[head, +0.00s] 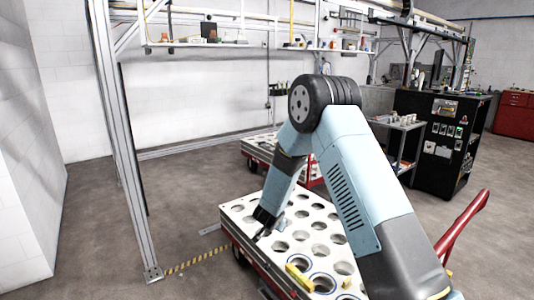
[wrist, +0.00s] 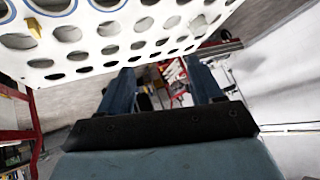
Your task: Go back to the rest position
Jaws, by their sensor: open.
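My gripper (head: 262,226) is low over the left part of a white-topped cart (head: 230,212) in the head view, and my blue arm bends down to it from a high elbow. In the wrist view the two blue fingers of my gripper (wrist: 165,72) stand apart with nothing held between them. The white perforated top (wrist: 85,62) fills the upper left of that view. Whether the fingertips touch the cart top cannot be told.
A yellow block (head: 298,277) lies on the cart's near end. A red handle (head: 462,228) rises at right. A metal gantry post (head: 122,150) stands left of the cart. A second white-topped cart (head: 262,146) and a black cabinet (head: 432,150) stand behind. Floor at left is clear.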

